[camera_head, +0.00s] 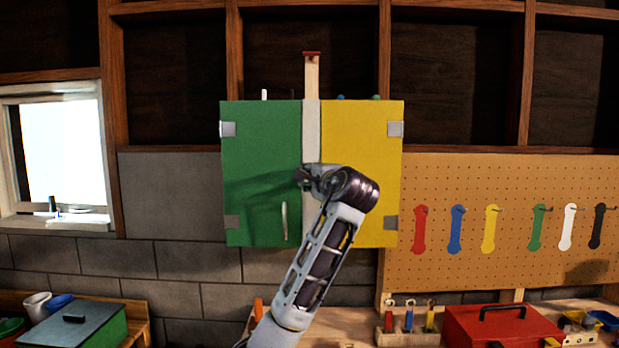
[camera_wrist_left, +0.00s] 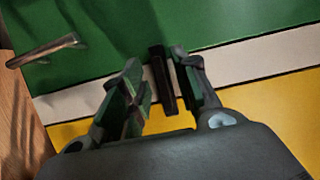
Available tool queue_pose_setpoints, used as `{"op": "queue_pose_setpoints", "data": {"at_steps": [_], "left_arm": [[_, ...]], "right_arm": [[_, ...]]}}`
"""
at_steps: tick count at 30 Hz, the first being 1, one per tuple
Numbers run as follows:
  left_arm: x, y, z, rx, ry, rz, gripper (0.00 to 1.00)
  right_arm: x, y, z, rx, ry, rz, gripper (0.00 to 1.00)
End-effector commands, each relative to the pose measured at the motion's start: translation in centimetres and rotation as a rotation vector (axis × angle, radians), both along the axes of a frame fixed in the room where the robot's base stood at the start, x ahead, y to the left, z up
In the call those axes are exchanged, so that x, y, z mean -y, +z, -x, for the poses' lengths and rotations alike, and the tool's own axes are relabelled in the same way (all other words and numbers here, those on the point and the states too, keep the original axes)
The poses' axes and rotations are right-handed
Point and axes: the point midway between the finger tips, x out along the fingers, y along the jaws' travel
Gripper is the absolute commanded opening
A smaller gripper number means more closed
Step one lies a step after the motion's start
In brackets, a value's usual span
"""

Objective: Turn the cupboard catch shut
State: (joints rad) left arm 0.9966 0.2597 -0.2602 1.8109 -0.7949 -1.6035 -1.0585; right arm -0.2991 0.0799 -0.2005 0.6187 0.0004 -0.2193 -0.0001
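The cupboard has a green door (camera_head: 255,150) on the left and a yellow door (camera_head: 355,130) on the right, with a pale strip (camera_head: 311,130) between them; both doors look closed. In the left wrist view, the dark bar-shaped catch (camera_wrist_left: 162,80) appears to lie crosswise over the pale strip (camera_wrist_left: 240,62). My left gripper (camera_head: 306,178) is at the strip, in front of the doors. In the left wrist view its fingers (camera_wrist_left: 160,92) are apart, one on each side of the catch, with the right finger closer to it. The gripper hides the catch in the head view. My right gripper is out of view.
A metal handle (camera_head: 284,222) stands out from the lower green door. A pegboard (camera_head: 500,250) with coloured hanging tools is to the right. Below are a red toolbox (camera_head: 500,328) and a green box (camera_head: 85,325). A window (camera_head: 62,150) is at the left.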

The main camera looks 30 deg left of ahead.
Motion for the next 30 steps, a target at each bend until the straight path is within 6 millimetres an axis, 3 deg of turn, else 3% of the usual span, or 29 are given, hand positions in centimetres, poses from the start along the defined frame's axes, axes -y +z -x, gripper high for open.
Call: {"op": "queue_pose_setpoints", "data": {"at_steps": [8,24,30], "left_arm": [[2.0,0.0,1.4,0.001,-0.002,-0.001,0.30],[8.1,0.0,5.8,-0.001,-0.002,0.001,0.30],[9.3,0.0,6.7,-0.001,-0.001,0.001,0.30]], "right_arm": [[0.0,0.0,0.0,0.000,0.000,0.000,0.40],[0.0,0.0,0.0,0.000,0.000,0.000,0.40],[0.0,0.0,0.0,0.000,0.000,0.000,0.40]]}}
